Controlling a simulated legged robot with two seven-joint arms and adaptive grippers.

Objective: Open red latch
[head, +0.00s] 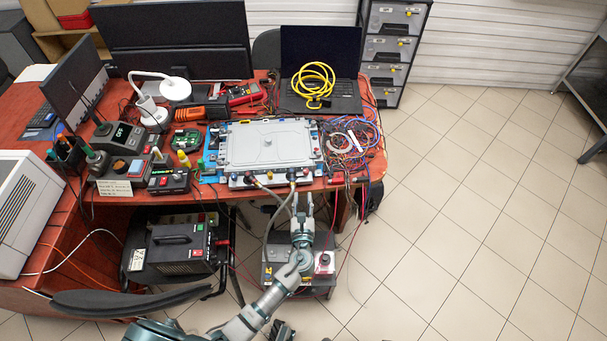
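A grey rectangular plate unit (268,144) lies on a blue base on the red table. No latch shape can be made out clearly at this size; the red part is the nearest match. My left gripper (302,202) is just in front of the table edge, below and slightly right of the yellow fitting. Its two fingers are spread, with nothing seen between them. My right gripper is not seen.
Tangled wires (350,145) lie right of the plate. Instruments (123,140) crowd the left. Floor at right is clear.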

